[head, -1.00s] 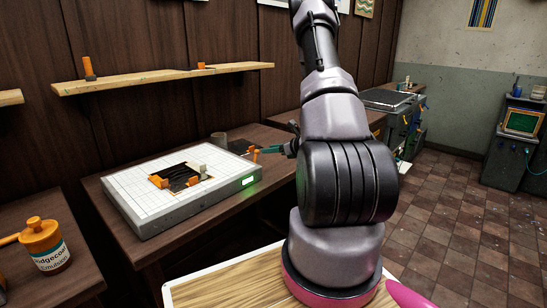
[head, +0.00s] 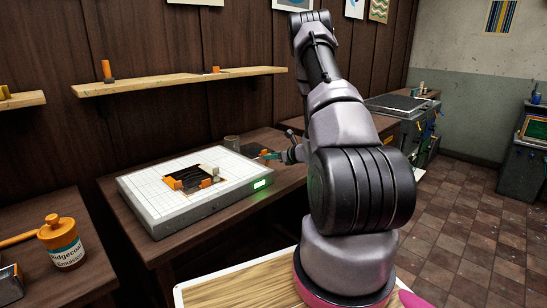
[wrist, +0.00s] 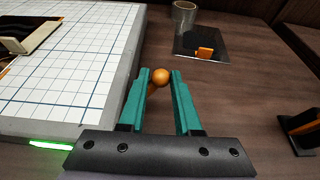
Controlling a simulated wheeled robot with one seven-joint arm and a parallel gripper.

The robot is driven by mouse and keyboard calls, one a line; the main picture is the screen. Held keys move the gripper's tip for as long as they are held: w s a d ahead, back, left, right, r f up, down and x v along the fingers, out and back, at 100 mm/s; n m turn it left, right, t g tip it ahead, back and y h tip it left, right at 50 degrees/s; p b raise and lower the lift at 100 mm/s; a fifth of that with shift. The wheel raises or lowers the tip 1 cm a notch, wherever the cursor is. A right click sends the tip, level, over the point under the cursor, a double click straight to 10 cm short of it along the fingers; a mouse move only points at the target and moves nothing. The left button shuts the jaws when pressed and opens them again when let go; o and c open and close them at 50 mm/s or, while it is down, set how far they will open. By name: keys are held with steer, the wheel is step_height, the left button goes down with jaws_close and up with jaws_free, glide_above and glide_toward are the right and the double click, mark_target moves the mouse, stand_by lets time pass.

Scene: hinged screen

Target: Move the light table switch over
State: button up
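The light table (head: 150,200) is a grey box with a white gridded top, also in the wrist view (wrist: 75,60) at left. A lit green strip (head: 260,184) shows on its front side, and in the wrist view (wrist: 50,146) at lower left. An orange ball-shaped knob (wrist: 161,76), seemingly the switch's end, stands beside the table's right side. My gripper (wrist: 160,80) has teal fingers set apart, with the knob at the gap between their tips. Thin space seems to show around the knob; contact is not clear. In the head view my gripper (head: 270,155) is small, at the table's right corner.
A dark frame with orange pieces (head: 190,180) lies on the light table. A grey cup or roll (wrist: 185,14) and a dark plate with an orange piece (wrist: 205,45) are beyond my fingers. Another dark item with orange (wrist: 302,130) is at right. Bare wooden bench lies between.

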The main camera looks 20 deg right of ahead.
steer(key=shift+d, duration=0.1)
steer(key=shift+s+d, duration=0.3)
steer(key=shift+s, duration=0.45)
steer(key=shift+o, duration=0.2)
steer(key=shift+s+d+f, duration=0.15)
steer(key=shift+s, duration=0.25)
steer(key=shift+s+d+f, duration=0.1)
steer(key=shift+s, duration=0.25)
